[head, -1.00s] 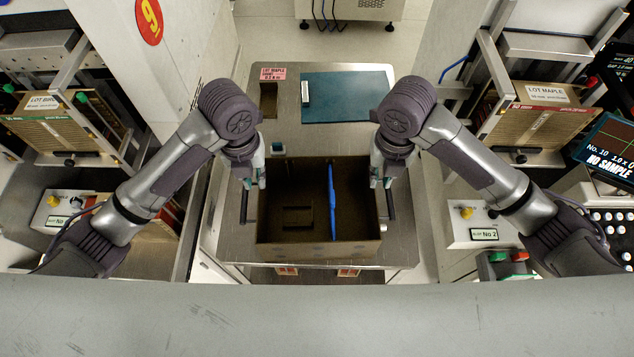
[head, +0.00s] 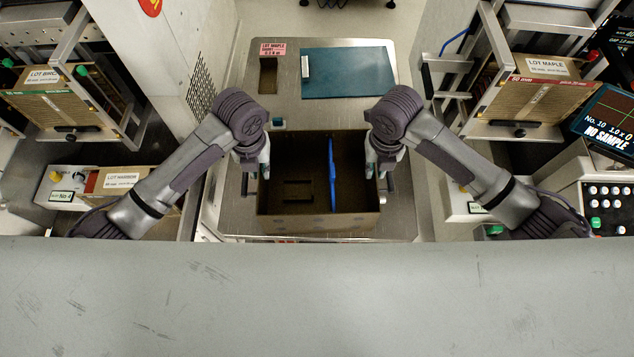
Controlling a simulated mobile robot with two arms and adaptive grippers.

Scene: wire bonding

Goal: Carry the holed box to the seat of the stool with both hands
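The holed box (head: 300,222) is a dark brown, open-topped box on the steel top of a cart in the middle of the head view. A thin blue piece (head: 332,175) stands upright inside it, and a rectangular outline shows on its floor. My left gripper (head: 262,172) is at the box's left wall and my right gripper (head: 374,170) is at its right wall, both pointing down. The fingertips are small and partly hidden against the walls, so I cannot tell whether they close on them. I cannot make out a stool in this view.
Machine racks with lot boxes flank both sides, the left one (head: 55,100) and the right one (head: 530,105). Open floor shows behind the cart.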

